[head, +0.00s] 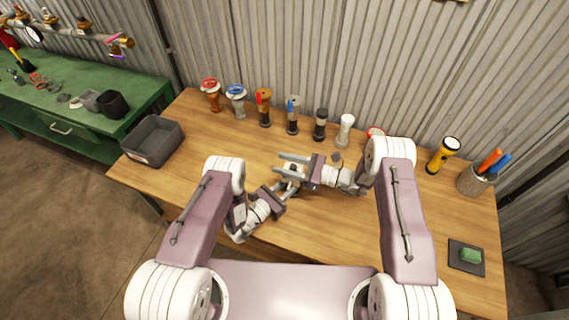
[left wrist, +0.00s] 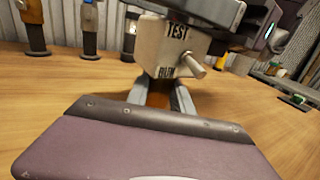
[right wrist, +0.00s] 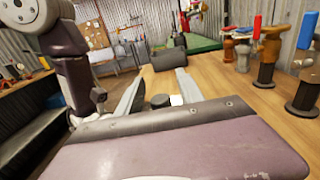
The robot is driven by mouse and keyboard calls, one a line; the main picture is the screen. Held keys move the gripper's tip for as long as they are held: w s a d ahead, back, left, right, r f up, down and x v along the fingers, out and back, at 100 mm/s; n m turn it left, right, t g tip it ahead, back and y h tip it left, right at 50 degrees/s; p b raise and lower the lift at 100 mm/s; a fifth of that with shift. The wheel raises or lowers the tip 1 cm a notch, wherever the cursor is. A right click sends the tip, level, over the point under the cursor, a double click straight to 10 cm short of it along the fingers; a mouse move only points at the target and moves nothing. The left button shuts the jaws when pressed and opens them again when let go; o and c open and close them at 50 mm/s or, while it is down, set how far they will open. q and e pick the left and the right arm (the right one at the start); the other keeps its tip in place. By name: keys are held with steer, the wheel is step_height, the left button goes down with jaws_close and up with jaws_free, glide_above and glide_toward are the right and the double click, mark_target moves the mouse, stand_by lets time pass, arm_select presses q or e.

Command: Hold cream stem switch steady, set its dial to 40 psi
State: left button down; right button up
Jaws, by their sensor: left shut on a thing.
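The cream switch (left wrist: 172,45) shows large in the left wrist view, with TEST and a second, partly readable label on its faces and a short pale peg (left wrist: 194,66) sticking out to the right. My left gripper (head: 287,187) is shut on its lower part, above the table. My right gripper (head: 283,162) comes in from the right at the switch, its fingers apart. In the right wrist view a dark round knob (right wrist: 160,101) and a small white patch lie between those fingers; contact is unclear. The dial's scale is hidden in every view.
Along the back of the wooden table (head: 220,140) stand several valves and fittings, including a white one (head: 345,130). A grey bin (head: 153,141) is at left. A yellow flashlight (head: 443,154), a tool cup (head: 474,180) and a green sponge (head: 470,255) are at right.

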jaws_close()
steer(key=shift+m+t, duration=0.3)
steer(key=shift+t, duration=0.1)
steer(key=m+t+h, duration=0.1)
steer(key=m+t, duration=0.1)
steer(key=w+m+t+h, duration=0.1)
steer(key=m+t+h, duration=0.1)
steer(key=t, duration=0.1)
steer(key=shift+d+t, duration=0.15)
steer(key=shift+t, duration=0.15)
steer(key=shift+w+d+m+t+h, duration=0.15)
steer(key=shift+m+t+h, duration=0.55)
steer(key=shift+t+h, duration=0.1)
steer(key=shift+w+d+m+t+h, duration=0.15)
steer(key=shift+m+t+h, duration=0.55)
steer(key=shift+t, duration=0.1)
steer(key=shift+d+h, duration=0.1)
steer(key=shift+h, duration=0.2)
steer(key=shift+o, duration=0.3)
jaws_free()
